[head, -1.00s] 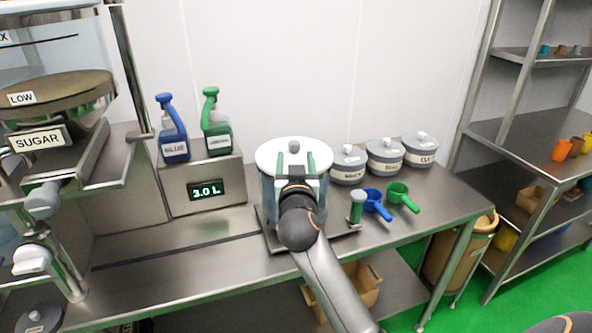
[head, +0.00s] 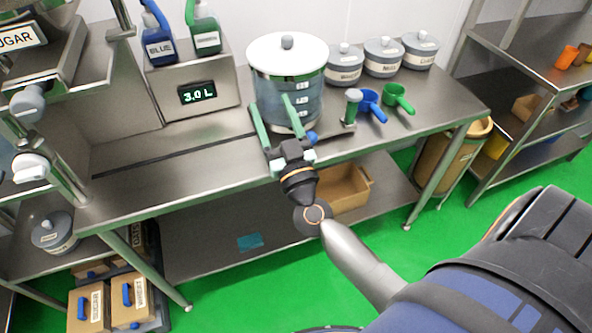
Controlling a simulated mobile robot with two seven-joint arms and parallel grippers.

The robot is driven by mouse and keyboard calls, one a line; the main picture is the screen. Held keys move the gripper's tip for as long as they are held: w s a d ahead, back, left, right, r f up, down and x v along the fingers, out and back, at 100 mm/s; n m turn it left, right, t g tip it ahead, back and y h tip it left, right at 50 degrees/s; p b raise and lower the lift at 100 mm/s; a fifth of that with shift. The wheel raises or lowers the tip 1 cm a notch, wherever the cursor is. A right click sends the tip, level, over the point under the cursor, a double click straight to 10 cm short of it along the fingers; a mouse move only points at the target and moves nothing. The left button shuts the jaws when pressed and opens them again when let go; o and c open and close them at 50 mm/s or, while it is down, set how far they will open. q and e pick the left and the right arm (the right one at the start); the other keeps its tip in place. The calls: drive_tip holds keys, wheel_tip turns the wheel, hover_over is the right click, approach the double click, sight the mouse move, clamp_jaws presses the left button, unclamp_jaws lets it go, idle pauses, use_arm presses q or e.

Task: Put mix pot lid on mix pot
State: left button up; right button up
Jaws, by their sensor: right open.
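The mix pot (head: 272,92) is a clear, graduated pot standing on the steel table. The mix pot lid (head: 262,50), a white disc with a grey knob (head: 287,42), sits on top of the pot and looks level. My right gripper (head: 268,118) is in front of the pot, below the lid. Its two green fingers are spread apart and nothing is between them that I can make out. They overlap the pot's lower front in the picture; I cannot tell whether they touch it. My left gripper is not in view.
Right of the pot are a green-topped post (head: 351,107), a blue scoop (head: 372,106), a green scoop (head: 398,97) and lidded grey canisters (head: 383,58). A display box (head: 196,95) reading 3.0 L stands left, with blue and green bottles on it. The table's front left is clear.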

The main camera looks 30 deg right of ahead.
drive_tip(key=s+a+f+n+g+y, duration=0.3)
drive_tip(key=s+a+f+y, duration=0.15)
drive_tip(key=f, duration=0.55)
drive_tip(key=s+a+f+n+g+y, duration=0.2)
drive_tip(key=s+a+f+g+y, duration=0.25)
drive_tip(key=f, duration=0.55)
drive_tip(key=s+f+g+h, duration=0.1)
drive_tip(key=s+f+g, duration=0.3)
drive_tip(key=s+f, duration=0.7)
wheel_tip(320, 180, down, 2)
drive_tip(key=shift+d+f+m+g+h, duration=0.1)
drive_tip(key=shift+d+m+g+h, duration=0.25)
drive_tip(key=shift+d+m+h, duration=0.05)
drive_tip(key=shift+w, duration=0.1)
